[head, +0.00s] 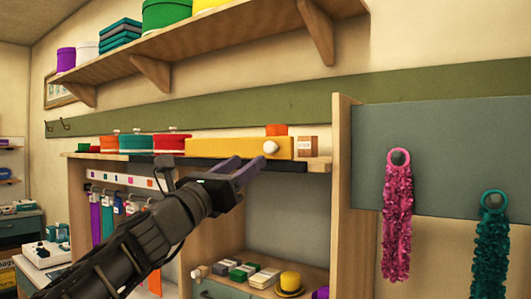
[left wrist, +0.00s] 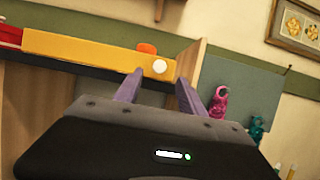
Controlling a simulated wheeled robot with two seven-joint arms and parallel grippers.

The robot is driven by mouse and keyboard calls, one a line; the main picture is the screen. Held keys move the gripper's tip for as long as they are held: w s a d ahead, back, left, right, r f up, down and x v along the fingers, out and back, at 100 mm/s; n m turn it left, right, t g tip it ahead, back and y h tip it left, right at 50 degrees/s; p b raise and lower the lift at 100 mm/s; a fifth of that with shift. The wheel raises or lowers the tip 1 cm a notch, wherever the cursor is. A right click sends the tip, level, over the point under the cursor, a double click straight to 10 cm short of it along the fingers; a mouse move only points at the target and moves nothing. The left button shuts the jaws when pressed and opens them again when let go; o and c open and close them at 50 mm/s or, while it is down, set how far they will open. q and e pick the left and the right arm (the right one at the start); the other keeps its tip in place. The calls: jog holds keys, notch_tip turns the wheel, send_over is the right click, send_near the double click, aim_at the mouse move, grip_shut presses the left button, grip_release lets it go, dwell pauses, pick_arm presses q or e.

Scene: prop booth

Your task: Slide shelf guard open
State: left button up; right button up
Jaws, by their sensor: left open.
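The shelf guard is a long yellow panel (head: 222,147) along the front edge of the upper shelf, with a round white knob (head: 270,147) near its right end. In the left wrist view the yellow panel (left wrist: 90,52) and the white knob (left wrist: 158,66) also show. My left gripper (head: 245,168) is open, its purple fingers pointing toward the panel, just below and left of the knob in the head view. In the left wrist view the knob appears between and beyond the two fingertips (left wrist: 160,76). The fingers do not appear to touch it. My right gripper is not in view.
Red and teal tins (head: 136,142) stand left of the guard. An orange item (head: 277,130) shows behind it, and a small wooden box (head: 308,146) sits at its right. A wooden upright (head: 341,190) and a grey board with pink garland (head: 397,220) stand further right.

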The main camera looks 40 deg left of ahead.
aim_at(268, 147)
pick_arm(q)
jog(key=p+x, duration=0.2)
jog(key=x, duration=0.5)
jog(key=shift+p, duration=0.3)
jog(key=shift+w+r, duration=0.1)
jog(key=shift+w, duration=0.4)
grip_shut()
dwell(0.9)
